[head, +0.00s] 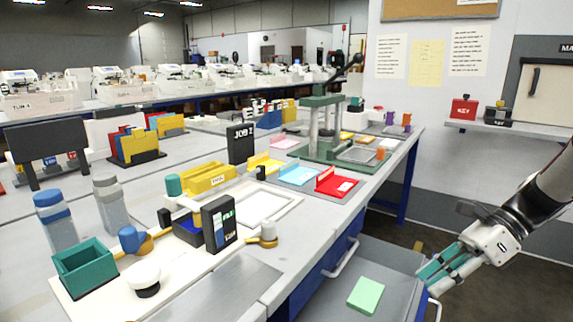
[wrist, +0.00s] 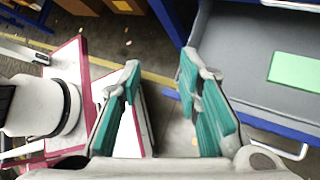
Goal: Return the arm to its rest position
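My gripper (head: 448,272) is at the right in the head view, beside the open drawer (head: 335,253) below the bench. In the wrist view its two teal-padded fingers (wrist: 160,95) are spread apart, with nothing between them but floor and part of my base. A light green pad (head: 366,295) lies in the drawer; it also shows in the wrist view (wrist: 296,72), right of the fingers and apart from them. My arm reaches in from the right edge of the head view.
The bench (head: 262,262) carries a teal bin (head: 84,268), a black card holder (head: 219,222), a red tray (head: 336,184) and a green press (head: 322,130). A drawer handle (head: 342,258) juts out from its front. A wall shelf (head: 495,128) stands behind my arm. Open floor lies between.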

